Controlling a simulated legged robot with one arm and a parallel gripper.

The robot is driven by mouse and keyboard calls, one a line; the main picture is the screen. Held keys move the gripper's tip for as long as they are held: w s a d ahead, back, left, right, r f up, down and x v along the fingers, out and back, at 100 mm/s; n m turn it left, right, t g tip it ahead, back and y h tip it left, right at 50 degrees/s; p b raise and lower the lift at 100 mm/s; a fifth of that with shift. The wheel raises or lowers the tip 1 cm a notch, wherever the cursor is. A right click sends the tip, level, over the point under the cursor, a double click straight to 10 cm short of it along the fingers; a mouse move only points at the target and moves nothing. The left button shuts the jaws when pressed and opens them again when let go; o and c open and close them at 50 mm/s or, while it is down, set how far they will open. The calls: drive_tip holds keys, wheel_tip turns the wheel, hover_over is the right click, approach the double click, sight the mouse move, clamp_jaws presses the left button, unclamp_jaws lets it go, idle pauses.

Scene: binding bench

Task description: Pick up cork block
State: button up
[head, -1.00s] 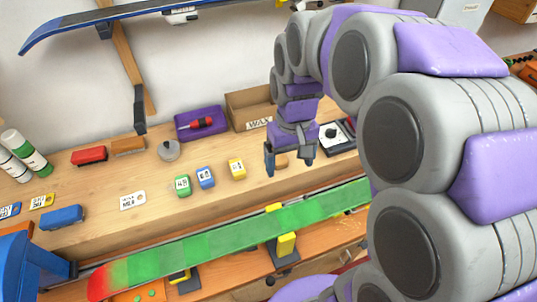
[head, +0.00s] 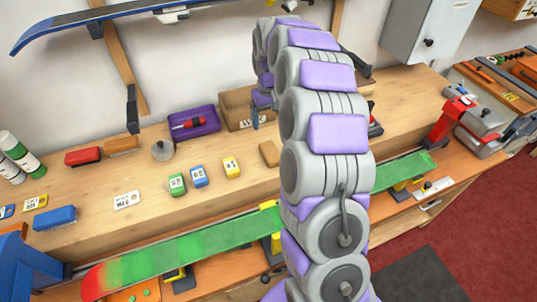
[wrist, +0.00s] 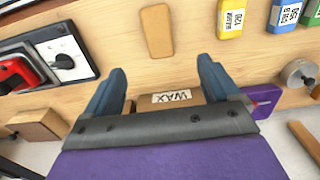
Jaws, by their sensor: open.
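The cork block (head: 269,153) is a small tan block with rounded corners, lying flat on the wooden bench shelf just left of my arm. In the wrist view the cork block (wrist: 157,32) lies at the top centre, ahead of the fingertips and apart from them. My gripper (wrist: 160,76) is open, its two blue-grey fingers spread with nothing held between them. In the head view my arm hides most of the gripper; only a bit of it shows near the WAX box.
The cardboard WAX box (head: 238,108) and a purple tray (head: 193,123) stand behind. Yellow (head: 231,167), blue (head: 198,177) and green (head: 177,184) wax blocks lie left of the cork. A green ski (head: 200,246) runs along the front.

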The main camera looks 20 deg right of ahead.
drive_tip(key=b, duration=0.2)
hover_over(270, 150)
drive_tip(key=f, duration=1)
drive_tip(key=shift+s+a+f, duration=0.2)
drive_tip(key=shift+f, duration=0.2)
drive_tip(key=shift+w+d+f+b, duration=0.1)
drive_tip(key=shift+f+b, duration=0.35)
drive_tip(key=shift+f, duration=0.95)
drive_tip(key=shift+w+d+f+b, duration=0.1)
drive_tip(key=shift+f+b, duration=0.3)
drive_tip(key=shift+f, duration=1)
drive_tip(key=shift+s, duration=0.1)
drive_tip(key=shift+c, duration=0.3)
drive_tip(key=c, duration=1.1)
wheel_tip(270, 150, up, 10)
drive_tip(key=shift+r+p, duration=0.1)
drive_tip(key=shift+p, duration=1)
